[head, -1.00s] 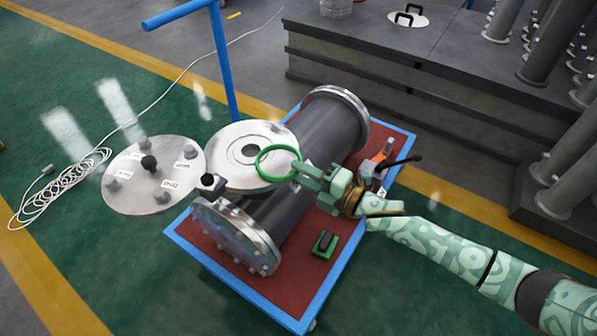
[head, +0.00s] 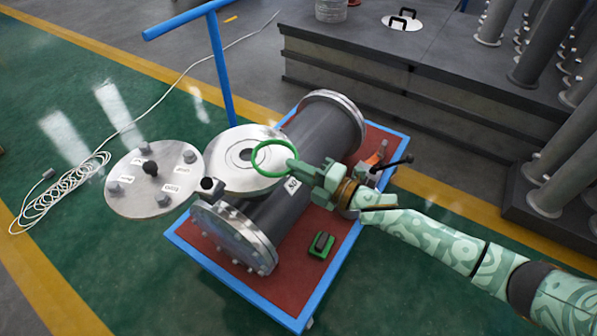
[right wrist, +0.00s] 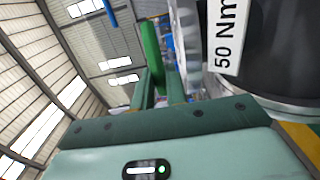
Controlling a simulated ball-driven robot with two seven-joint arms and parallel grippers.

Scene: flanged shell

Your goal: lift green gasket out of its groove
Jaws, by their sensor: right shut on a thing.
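The green gasket (head: 254,153) is a thin ring in the head view. My right gripper (head: 291,166) is shut on the ring's right side. In the right wrist view the gasket (right wrist: 151,45) shows nearly edge-on as a green strip between the fingers (right wrist: 157,84). The exact gap between ring and flange is hard to judge. My left gripper is not in view.
The shell lies on a red-topped cart (head: 285,283) with blue edges and a blue handle (head: 222,65). A bolted round cover (head: 130,190) stands left of the flange. A small green block (head: 322,245) and an orange tool (head: 378,155) lie on the cart. A cable coil (head: 65,185) is on the floor.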

